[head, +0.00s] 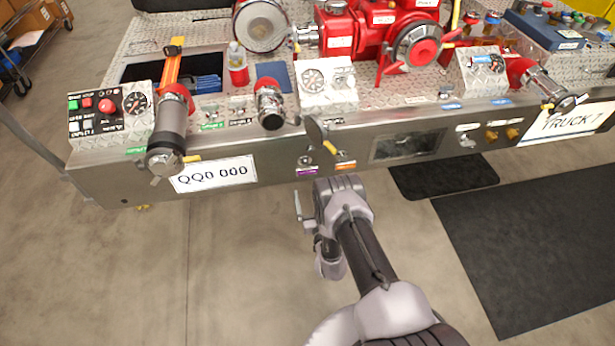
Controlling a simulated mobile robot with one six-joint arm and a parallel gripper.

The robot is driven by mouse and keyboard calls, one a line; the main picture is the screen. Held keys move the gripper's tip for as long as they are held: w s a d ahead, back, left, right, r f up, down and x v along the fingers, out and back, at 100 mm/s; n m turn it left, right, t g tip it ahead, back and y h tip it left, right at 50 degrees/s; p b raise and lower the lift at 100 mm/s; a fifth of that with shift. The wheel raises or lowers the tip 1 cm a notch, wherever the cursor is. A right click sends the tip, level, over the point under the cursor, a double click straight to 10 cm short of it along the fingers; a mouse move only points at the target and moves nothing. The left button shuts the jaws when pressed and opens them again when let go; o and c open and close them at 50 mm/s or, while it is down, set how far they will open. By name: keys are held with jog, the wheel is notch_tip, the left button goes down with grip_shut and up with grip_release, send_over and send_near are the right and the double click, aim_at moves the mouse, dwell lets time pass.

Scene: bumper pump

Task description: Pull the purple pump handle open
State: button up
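A small purple label (307,172) is on the front face of the metal bumper, left of an orange label (346,165). A small dark round knob or handle (305,160) sits just above the purple label. Its exact shape is too small to tell. My gripper (337,186) is just below and right of the purple label, close to the bumper's lower edge. The wrist hides the fingertips, so I cannot see whether they are apart or closed, or whether they touch anything.
The metal bumper (270,190) spans the view, with a number plate (214,174) at left. Dark mats (540,240) lie at right. The concrete floor in front is clear.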

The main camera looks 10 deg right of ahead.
jog(key=w+b, duration=0.3)
jog(key=w, duration=0.6)
jog(key=shift+w+b, duration=0.4)
grip_shut()
jog(key=p, duration=0.6)
send_near(308, 172)
jog(key=shift+w, duration=0.9)
grip_release()
